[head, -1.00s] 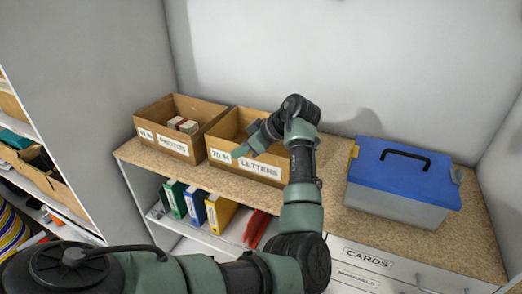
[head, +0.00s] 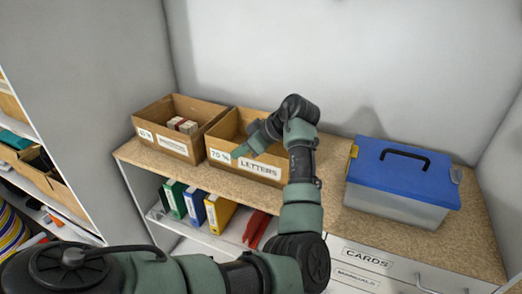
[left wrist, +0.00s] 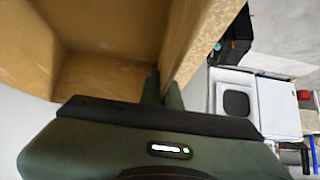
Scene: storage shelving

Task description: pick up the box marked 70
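The box marked 70 is an open cardboard box (head: 222,157) labelled "70 %" and "LETTERS", standing on the speckled shelf top. My left gripper (head: 240,152) is at its front wall, pointing down over the rim. In the left wrist view the gripper's two fingers (left wrist: 163,88) lie close on either side of the cardboard wall (left wrist: 194,42), with the wall pinched between them. The inside that shows in that view looks empty. The box sits level and appears to rest on the shelf. My right gripper is in neither view.
Another cardboard box (head: 172,146) with small bundles inside stands close on the left. A blue-lidded grey container (head: 400,180) stands on the right. White drawers (head: 367,258) are at the lower right. Walls close the back and sides.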

